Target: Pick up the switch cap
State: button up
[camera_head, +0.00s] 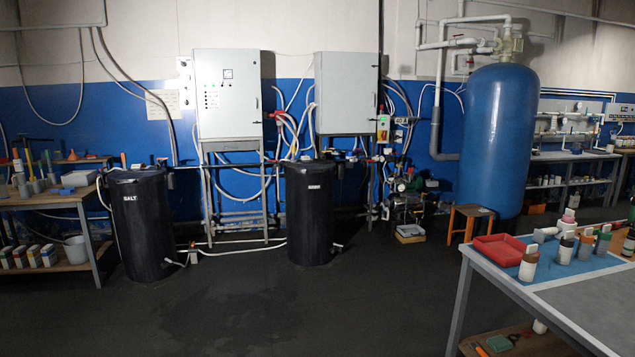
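I cannot make out a switch cap for certain at this size. A small switch box (383,128) with red and yellow parts is mounted beside the right grey cabinet (345,92). The left grey cabinet (227,93) has small indicators on its door. Several small bottles and containers stand on the right table, and any cap among them is too small to tell. My gripper is not in view.
Two black barrels, one marked SALT (140,225) and another (311,215), stand by the wall. A blue tank (497,140) and wooden stool (470,212) are behind the right table (590,308), which bears a red tray (500,250). The middle floor is clear.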

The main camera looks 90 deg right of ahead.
aim_at(431, 183)
jog(key=z, duration=3)
jog(key=i, duration=4.95)
jog(key=z, duration=2.05)
jog(key=i, duration=0.8)
